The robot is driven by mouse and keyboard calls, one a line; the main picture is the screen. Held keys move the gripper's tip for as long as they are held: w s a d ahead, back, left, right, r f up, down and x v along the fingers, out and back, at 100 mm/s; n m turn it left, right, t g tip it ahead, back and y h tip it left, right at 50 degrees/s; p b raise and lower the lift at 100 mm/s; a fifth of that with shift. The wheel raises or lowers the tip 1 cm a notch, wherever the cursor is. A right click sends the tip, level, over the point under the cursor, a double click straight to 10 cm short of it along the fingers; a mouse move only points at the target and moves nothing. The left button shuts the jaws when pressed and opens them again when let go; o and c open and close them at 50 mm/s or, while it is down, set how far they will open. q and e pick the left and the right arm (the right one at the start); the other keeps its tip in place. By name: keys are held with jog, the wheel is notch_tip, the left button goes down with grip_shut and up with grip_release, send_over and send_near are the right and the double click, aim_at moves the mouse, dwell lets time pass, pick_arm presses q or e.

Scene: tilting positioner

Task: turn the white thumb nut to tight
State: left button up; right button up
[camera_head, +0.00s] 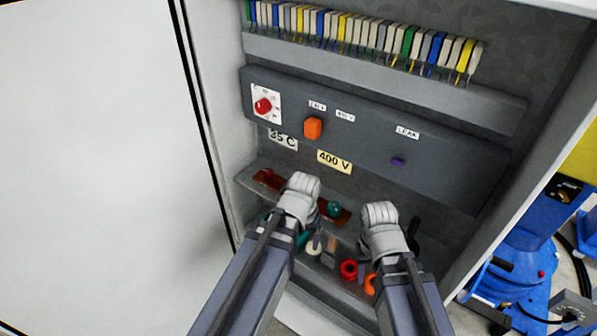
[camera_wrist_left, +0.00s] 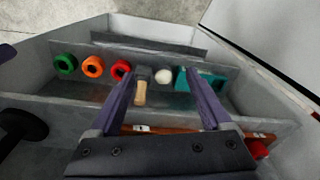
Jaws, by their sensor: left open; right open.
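A small round white piece (camera_wrist_left: 163,75) lies in the lower tray in the left wrist view, between a wooden-handled tool and a teal block. My left gripper (camera_head: 304,184) is over the lower part of the cabinet. In the left wrist view its fingers (camera_wrist_left: 158,76) are spread and empty, with the white piece showing between them, apart from both. My right gripper (camera_head: 379,212) is to the right; its fingertips are hidden in the head view.
The tray also holds green (camera_wrist_left: 65,64), orange (camera_wrist_left: 93,67) and red (camera_wrist_left: 121,70) rings, the wooden-handled tool (camera_wrist_left: 140,95) and the teal block (camera_wrist_left: 213,80). Above are a panel with a red knob (camera_head: 263,106) and orange switch (camera_head: 313,128). The cabinet door (camera_head: 90,150) stands left.

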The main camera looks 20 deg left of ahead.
pick_arm(q)
jog(key=w+a+r+n+t+p, duration=0.1)
jog(key=w+a+r+t+p, duration=0.2)
jog(key=w, duration=0.4)
jog(key=w+a+r+n+t+p, duration=0.1)
jog(key=w+a+r, duration=0.2)
jog(key=w+r, duration=0.35)
pick_arm(e)
notch_tip(320, 180, up, 6)
pick_arm(q)
jog(key=b+x, duration=0.7)
jog(key=x, duration=0.2)
jog(key=shift+w+d+f, duration=0.1)
jog(key=shift+w+d, duration=0.05)
jog(key=shift+d, duration=0.05)
pick_arm(e)
notch_tip(320, 180, down, 6)
jog(key=shift+f, duration=0.2)
pick_arm(q)
grip_shut()
